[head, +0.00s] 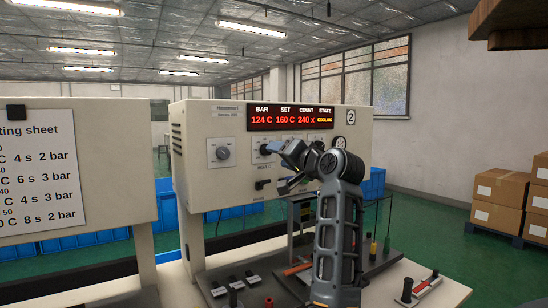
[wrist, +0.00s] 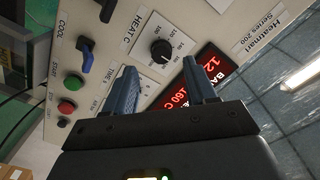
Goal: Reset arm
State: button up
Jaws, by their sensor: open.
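My gripper (head: 284,164) is in front of the control panel (head: 190,130) of the machine marked 2 in the head view, raised above the bench. In the wrist view my gripper (wrist: 160,72) has its two blue fingers apart with nothing between them. Beyond the fingertips is the black HEAT C knob (wrist: 161,50), which seems apart from them. My arm (head: 338,225) rises from the lower edge of the head view and hides part of the panel.
The red display (head: 290,118) reads 124 C, 160 C, 240 x and COOLING. A blue COOL lever (wrist: 87,52), a green button (wrist: 73,82) and a red button (wrist: 66,107) are on the panel. A setting sheet (head: 35,175) hangs left. Boxes (head: 500,185) stand right.

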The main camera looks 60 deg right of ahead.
jog(key=shift+v, duration=1)
jog(key=a+f+n+y, duration=0.1)
jog(key=a+f+n, duration=0.1)
jog(key=a+f, duration=0.55)
jog(key=a+f+n, duration=0.1)
jog(key=a+f, duration=0.3)
jog(key=f, duration=0.6)
jog(key=s+a+f+n+y, duration=0.3)
jog(key=s+a+f+n, duration=0.15)
jog(key=a+f, duration=0.7)
jog(key=s+a+f+n+y, duration=0.2)
jog(key=s+a+f+n, duration=0.25)
jog(key=s+a, duration=0.7)
jog(key=s+a+r+n+y, duration=0.2)
jog(key=s+a+n+y, duration=0.1)
jog(key=s+a, duration=0.6)
jog(key=s, duration=0.4)
jog(key=shift+s+a+y, duration=0.2)
jog(key=shift+s+y, duration=0.1)
jog(key=shift+s, duration=0.05)
